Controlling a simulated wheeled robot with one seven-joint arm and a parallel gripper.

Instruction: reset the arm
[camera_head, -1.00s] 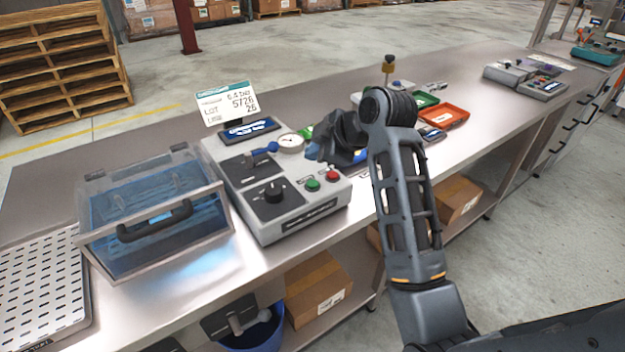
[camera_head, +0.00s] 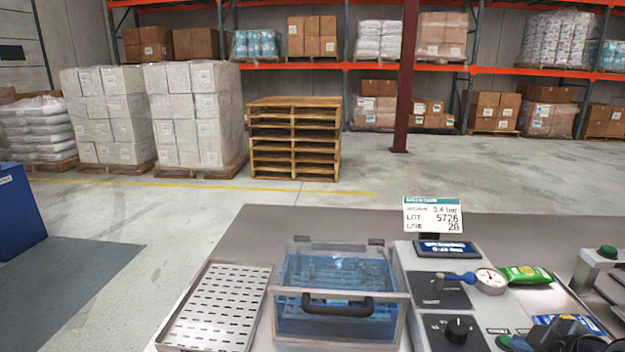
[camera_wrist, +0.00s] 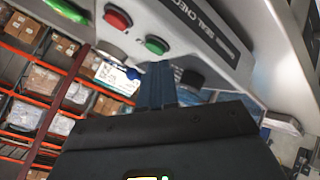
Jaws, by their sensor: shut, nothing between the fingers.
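My gripper (camera_wrist: 157,84) shows in the wrist view with its two dark fingers together and nothing between them. It is close to the front of the grey seal-check machine (camera_wrist: 190,25), whose red button (camera_wrist: 117,18) and green button (camera_wrist: 156,46) appear just beyond the fingertips; I cannot tell whether they touch. A black knob (camera_wrist: 192,79) is to the right of the fingers.
A clear-lidded blue box (camera_head: 390,300) stands left of the machine, with a slotted metal tray (camera_head: 215,305) further left. A label sign (camera_head: 433,216) stands behind the machine, a green packet (camera_head: 527,274) to its right. Stacked pallets (camera_head: 294,140) and open floor are beyond the bench.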

